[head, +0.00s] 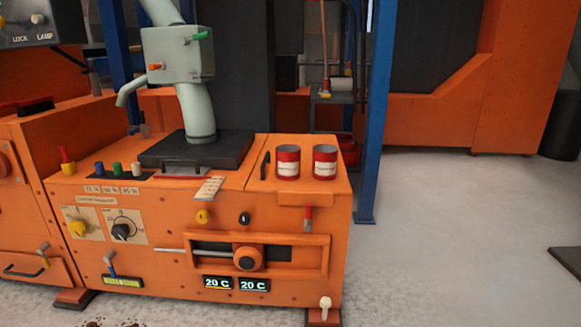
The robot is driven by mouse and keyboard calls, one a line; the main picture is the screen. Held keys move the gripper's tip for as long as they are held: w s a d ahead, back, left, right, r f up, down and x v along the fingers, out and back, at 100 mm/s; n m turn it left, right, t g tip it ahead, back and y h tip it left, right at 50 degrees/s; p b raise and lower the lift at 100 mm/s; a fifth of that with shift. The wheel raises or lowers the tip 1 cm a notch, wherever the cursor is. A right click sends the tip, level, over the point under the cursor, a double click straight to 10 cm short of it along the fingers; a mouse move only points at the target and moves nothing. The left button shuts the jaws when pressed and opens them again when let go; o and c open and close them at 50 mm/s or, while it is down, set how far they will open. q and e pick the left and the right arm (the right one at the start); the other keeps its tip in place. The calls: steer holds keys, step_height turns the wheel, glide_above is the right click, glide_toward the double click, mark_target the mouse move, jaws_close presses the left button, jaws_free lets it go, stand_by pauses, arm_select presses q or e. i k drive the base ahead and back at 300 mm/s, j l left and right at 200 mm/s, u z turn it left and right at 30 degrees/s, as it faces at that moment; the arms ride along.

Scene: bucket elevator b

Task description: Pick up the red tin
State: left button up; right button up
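Two red tins with white label bands stand upright on the right part of the orange machine's top. The left tin (288,162) and the right tin (325,162) are a small gap apart, and both look dark inside, as if open at the top. Neither gripper shows in the head view, and nothing touches the tins.
The orange machine (160,220) carries a grey-green pipe unit (185,55) on a black plate (195,150) left of the tins. Knobs and levers line its front. A blue post (377,110) stands behind right. The grey floor (450,230) to the right is mostly clear.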

mark_target(288, 156)
steer(key=i+l+u, duration=0.15)
steer(key=i+l, duration=0.2)
steer(key=i+l+u, duration=0.1)
steer(key=i+l, duration=0.25)
steer(key=l, duration=0.15)
steer(key=i+l+u, duration=0.15)
steer(key=i+l, duration=0.2)
steer(key=l, duration=0.1)
